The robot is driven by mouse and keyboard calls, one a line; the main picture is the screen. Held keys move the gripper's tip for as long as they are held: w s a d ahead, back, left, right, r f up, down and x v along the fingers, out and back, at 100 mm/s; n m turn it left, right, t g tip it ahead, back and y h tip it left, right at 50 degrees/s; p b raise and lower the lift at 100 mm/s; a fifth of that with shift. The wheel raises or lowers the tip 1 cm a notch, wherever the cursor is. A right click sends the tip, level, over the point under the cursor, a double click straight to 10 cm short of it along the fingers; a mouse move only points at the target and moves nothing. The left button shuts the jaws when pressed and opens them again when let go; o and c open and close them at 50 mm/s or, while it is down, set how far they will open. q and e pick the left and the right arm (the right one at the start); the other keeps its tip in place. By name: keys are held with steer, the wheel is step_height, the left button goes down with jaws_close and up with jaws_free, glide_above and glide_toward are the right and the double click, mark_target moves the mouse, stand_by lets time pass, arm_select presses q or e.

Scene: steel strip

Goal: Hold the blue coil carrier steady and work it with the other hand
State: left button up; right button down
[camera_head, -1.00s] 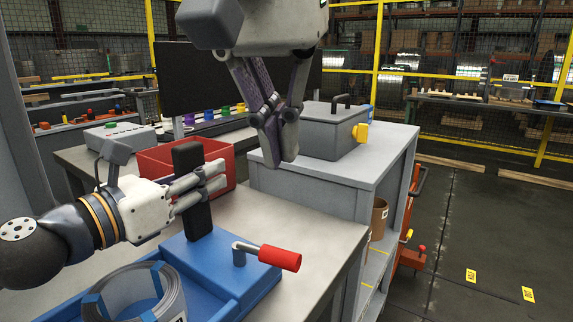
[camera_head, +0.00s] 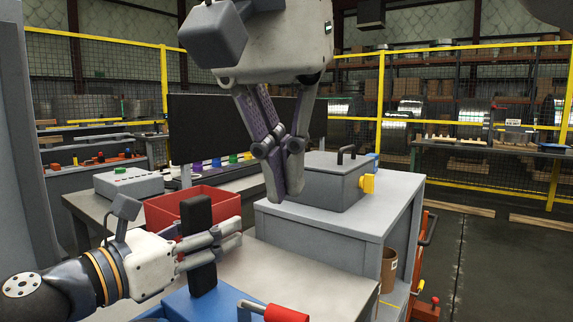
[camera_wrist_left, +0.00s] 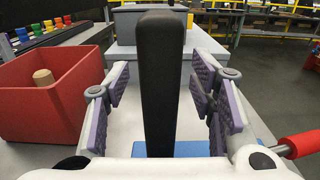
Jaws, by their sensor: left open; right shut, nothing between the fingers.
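The blue coil carrier (camera_head: 190,307) shows only in part at the bottom edge of the head view. Its upright black handle (camera_head: 201,215) stands between the fingers of my left gripper (camera_head: 212,245). In the left wrist view the handle (camera_wrist_left: 160,85) has a visible gap to each finger, so the left gripper (camera_wrist_left: 162,100) is open around it. A crank with a red grip (camera_head: 286,313) is cut by the head view's lower edge; its grip (camera_wrist_left: 300,143) shows at the wrist view's right. My right gripper (camera_head: 287,190) is shut and empty, pointing down above and behind the carrier.
A red bin (camera_head: 160,212) stands behind the left gripper. A grey box with a yellow part (camera_head: 335,185) sits on a grey cabinet (camera_head: 385,215) to the right. A dark monitor (camera_head: 215,125) is at the back. Bare bench top (camera_head: 310,270) lies right of the left gripper.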

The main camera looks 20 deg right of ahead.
arm_select(q)
steer(key=shift+o, duration=0.2)
steer(key=o, duration=0.5)
steer(key=shift+o, duration=0.2)
steer(key=shift+a, duration=0.1)
